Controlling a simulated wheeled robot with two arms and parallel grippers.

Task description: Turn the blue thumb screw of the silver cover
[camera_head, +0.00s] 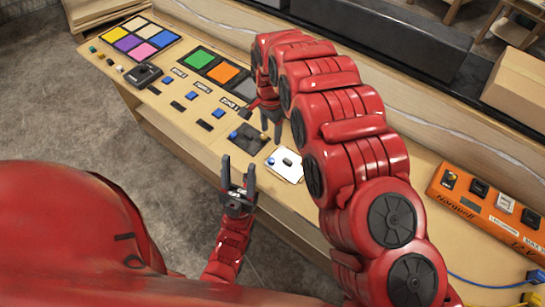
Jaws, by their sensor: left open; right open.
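The silver cover (291,173) is a small bright plate on the console's front part, with a dark knob (287,162) in its middle. Its blue thumb screw (270,161) is at the plate's left edge. A dark grey cover (248,144) with its own blue screw (233,135) lies just up and left of it. My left gripper (238,168) is open and empty, fingers pointing up the picture, left of and below the silver cover. My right gripper (270,122) is open, fingers pointing down, above the silver cover in the picture and close to the dark cover; it touches neither cover visibly.
The wooden console (185,128) carries colored panels (139,40), green and orange squares (222,73), a black device (143,75) and blue buttons. An orange power strip (480,205) is at right. My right arm hides much of the console's middle. Floor is free at left.

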